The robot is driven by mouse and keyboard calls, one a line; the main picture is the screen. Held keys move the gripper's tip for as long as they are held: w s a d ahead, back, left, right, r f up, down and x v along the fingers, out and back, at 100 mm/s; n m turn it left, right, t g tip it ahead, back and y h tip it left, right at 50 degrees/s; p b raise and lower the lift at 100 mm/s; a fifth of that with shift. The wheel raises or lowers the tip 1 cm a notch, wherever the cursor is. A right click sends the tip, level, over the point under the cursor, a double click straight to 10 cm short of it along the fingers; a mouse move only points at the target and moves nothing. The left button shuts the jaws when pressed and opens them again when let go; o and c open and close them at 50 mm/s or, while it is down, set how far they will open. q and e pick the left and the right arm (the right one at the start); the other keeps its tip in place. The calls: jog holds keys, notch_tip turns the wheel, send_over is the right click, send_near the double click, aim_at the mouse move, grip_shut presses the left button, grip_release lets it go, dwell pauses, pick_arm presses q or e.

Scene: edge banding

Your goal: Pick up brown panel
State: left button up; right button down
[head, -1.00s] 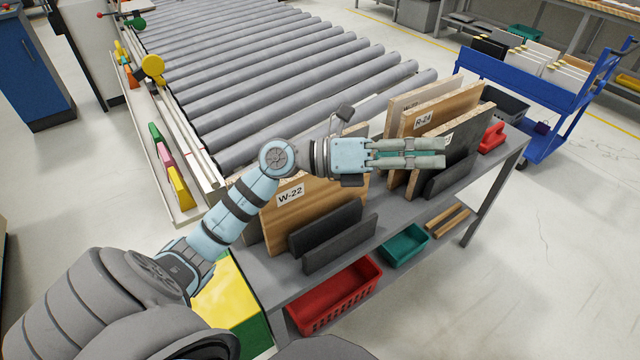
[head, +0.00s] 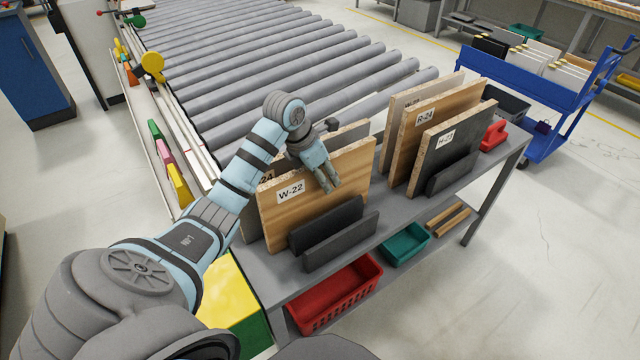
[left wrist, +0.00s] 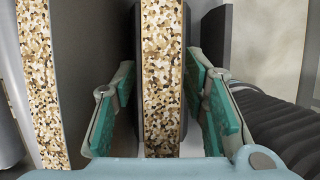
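The brown panel marked W-22 (head: 315,205) stands upright in a rack on the grey bench. My left gripper (head: 328,179) is over its top edge, pointing down, with fingertips in front of its labelled face in the head view. In the left wrist view, the open fingers (left wrist: 160,112) stand on either side of a panel's speckled edge (left wrist: 163,75), with a gap on each side. This seems to be the W-22 panel. A second panel edge (left wrist: 40,85) lies to the left, outside the fingers. My right gripper is not in view.
Another panel (head: 264,178), its label ending in 24, stands close behind W-22. Panels R-24 (head: 430,118) and H-23 (head: 455,140) stand to the right. Dark rack plates (head: 340,243) stand in front. Behind is a roller conveyor (head: 270,70); below are red (head: 335,300) and teal (head: 405,245) bins.

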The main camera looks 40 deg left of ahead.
pick_arm(q)
jog(key=shift+x, duration=0.8)
grip_shut()
jog(key=shift+r, duration=0.15)
